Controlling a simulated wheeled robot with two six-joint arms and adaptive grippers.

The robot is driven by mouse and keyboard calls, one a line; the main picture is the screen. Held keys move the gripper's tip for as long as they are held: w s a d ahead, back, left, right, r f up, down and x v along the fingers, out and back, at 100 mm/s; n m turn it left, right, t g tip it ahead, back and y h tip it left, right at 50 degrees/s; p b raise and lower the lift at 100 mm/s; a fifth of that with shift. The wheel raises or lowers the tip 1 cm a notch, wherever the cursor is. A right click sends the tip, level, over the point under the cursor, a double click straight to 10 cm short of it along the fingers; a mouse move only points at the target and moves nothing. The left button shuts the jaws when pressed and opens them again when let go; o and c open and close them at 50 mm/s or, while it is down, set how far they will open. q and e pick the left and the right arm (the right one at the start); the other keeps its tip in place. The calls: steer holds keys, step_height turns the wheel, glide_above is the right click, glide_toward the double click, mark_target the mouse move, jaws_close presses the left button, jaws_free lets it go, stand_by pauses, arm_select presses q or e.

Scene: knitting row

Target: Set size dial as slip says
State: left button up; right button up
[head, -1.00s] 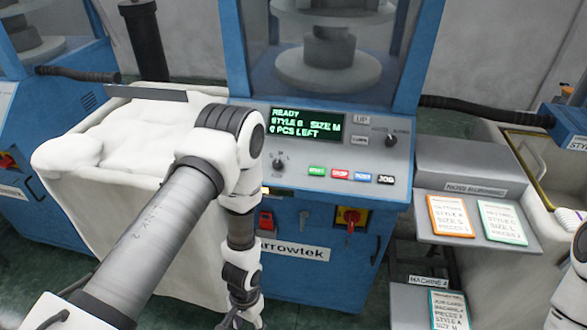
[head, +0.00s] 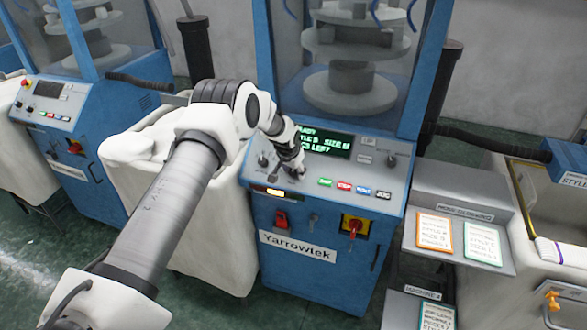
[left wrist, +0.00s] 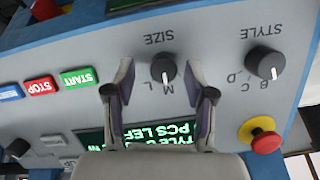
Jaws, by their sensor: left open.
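The size dial (left wrist: 163,69), a black knob with a white pointer, sits under the SIZE label in the left wrist view. In the head view my left gripper (head: 298,172) is at the blue machine's control panel and hides the dial. The green-lit screen (head: 325,142) reads a size that looks like M. An orange-edged slip (head: 434,231) and a green-edged slip (head: 482,243) lie on the shelf, their text too small to read surely.
The style dial (left wrist: 265,63) and a red stop knob (left wrist: 265,141) are beside the size dial. START (left wrist: 79,78) and STOP (left wrist: 41,86) buttons lie on its other side. Another slip (head: 436,317) is on the lower Machine 4 shelf. A white cloth-lined bin (head: 130,160) stands left of the machine.

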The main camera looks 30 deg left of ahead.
arm_select(q)
steer(key=shift+w+a+f, duration=0.1)
steer(key=shift+a+f, duration=0.3)
steer(key=shift+f, duration=0.05)
steer(key=shift+d+r, duration=0.1)
steer(key=shift+d, duration=0.05)
jaws_close()
steer(key=n+b, duration=0.3)
steer(key=shift+f+h, duration=0.2)
steer(key=shift+h, duration=0.2)
steer(key=n+b, duration=0.2)
steer(key=n, duration=0.1)
steer(key=shift+t+h, duration=0.4)
steer(key=shift+r+n+b, duration=0.15)
steer(key=shift+n+b, duration=0.65)
steer(key=shift+n, duration=0.3)
